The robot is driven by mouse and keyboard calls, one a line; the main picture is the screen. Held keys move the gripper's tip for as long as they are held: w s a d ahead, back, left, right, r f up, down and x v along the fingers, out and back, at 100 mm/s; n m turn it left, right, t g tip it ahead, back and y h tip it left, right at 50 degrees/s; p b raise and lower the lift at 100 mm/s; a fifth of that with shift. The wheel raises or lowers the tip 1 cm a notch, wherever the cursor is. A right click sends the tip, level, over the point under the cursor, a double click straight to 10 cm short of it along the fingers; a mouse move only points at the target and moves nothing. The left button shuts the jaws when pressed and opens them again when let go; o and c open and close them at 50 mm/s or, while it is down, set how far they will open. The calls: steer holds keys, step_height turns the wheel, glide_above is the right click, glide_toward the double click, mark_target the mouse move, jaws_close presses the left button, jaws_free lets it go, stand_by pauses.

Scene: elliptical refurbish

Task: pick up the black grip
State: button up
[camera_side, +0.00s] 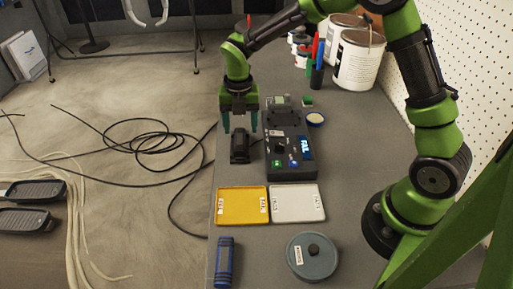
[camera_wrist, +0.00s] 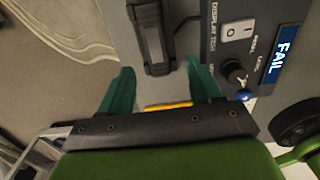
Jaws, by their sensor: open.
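The black grip (camera_side: 240,148) stands on the grey bench, left of the black test box, in the side view. In the wrist view the grip (camera_wrist: 151,38) lies lengthwise at the top centre, ahead of the fingertips, and its far end is cut off by the frame edge. My gripper (camera_side: 240,130) points down just above the grip, with its teal fingers apart. In the wrist view my gripper (camera_wrist: 160,66) is open, with nothing between its fingers. I cannot tell the exact height gap to the grip.
The test box (camera_side: 291,145) with a "FAIL" display stands close on the right. A yellow tray (camera_side: 242,207) and a white tray (camera_side: 297,203) lie in front. Paint cans (camera_side: 357,62) stand behind.

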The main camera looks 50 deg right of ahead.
mark_target(240, 141)
steer(key=shift+w+a+f, duration=0.1)
steer(key=shift+f, duration=1.45)
steer(key=shift+w+a+f, duration=0.1)
steer(key=shift+f, duration=1.4)
steer(key=shift+c, duration=0.5)
steer(key=c, duration=1.1)
